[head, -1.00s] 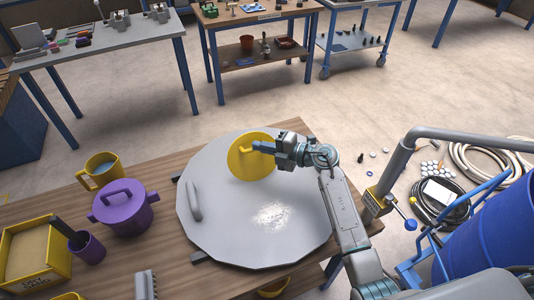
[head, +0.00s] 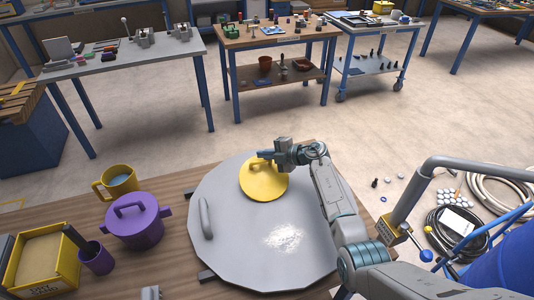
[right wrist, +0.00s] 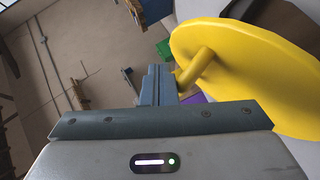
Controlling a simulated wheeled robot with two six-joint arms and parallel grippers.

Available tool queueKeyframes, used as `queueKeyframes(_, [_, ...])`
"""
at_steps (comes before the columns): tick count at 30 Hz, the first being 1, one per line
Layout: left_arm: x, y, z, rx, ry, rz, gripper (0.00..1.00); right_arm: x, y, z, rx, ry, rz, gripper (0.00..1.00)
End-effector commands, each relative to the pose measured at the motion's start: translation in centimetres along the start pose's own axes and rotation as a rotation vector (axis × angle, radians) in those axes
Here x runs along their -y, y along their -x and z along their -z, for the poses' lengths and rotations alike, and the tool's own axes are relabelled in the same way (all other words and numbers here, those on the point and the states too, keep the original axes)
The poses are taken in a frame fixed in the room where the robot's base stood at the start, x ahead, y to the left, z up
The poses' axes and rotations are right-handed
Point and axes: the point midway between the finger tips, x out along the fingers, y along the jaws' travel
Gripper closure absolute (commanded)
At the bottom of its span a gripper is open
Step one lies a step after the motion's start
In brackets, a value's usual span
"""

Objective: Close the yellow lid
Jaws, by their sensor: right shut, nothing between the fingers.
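The yellow lid (head: 266,184), a round disc with a bar handle, is over the far part of a large grey round cover (head: 225,235) in the head view. It fills the upper right of the right wrist view (right wrist: 250,70), with its handle (right wrist: 197,70) just right of my finger ends. I cannot tell whether the lid lies fully flat; the opening under it is hidden. My right gripper (head: 262,157) is shut and empty at the handle, on the lid's far side. Whether it touches the handle is unclear. My left gripper is not in view.
Left of the grey cover on the wooden table (head: 182,215) stand a purple pot (head: 137,222), a yellow mug (head: 117,182), a purple cup (head: 95,258) and a yellow bin (head: 42,262). A grey handle (head: 205,217) rises from the cover. A grey pipe (head: 430,180) stands at right.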

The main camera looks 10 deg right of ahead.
Motion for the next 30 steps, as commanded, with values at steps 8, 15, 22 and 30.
queueKeyframes(8, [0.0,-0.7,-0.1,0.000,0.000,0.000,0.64,1.4,-1.5,-1.6,0.000,-0.076,0.071,1.00])
queueKeyframes(15, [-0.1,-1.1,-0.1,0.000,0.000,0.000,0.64,1.9,-2.0,-2.1,0.000,-0.073,0.070,1.00])
queueKeyframes(22, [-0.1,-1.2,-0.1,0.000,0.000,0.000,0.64,2.1,-2.2,-2.3,0.000,-0.072,0.070,1.00])
queueKeyframes(30, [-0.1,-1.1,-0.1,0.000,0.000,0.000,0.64,2.0,-2.2,-2.4,0.000,-0.072,0.069,1.00])
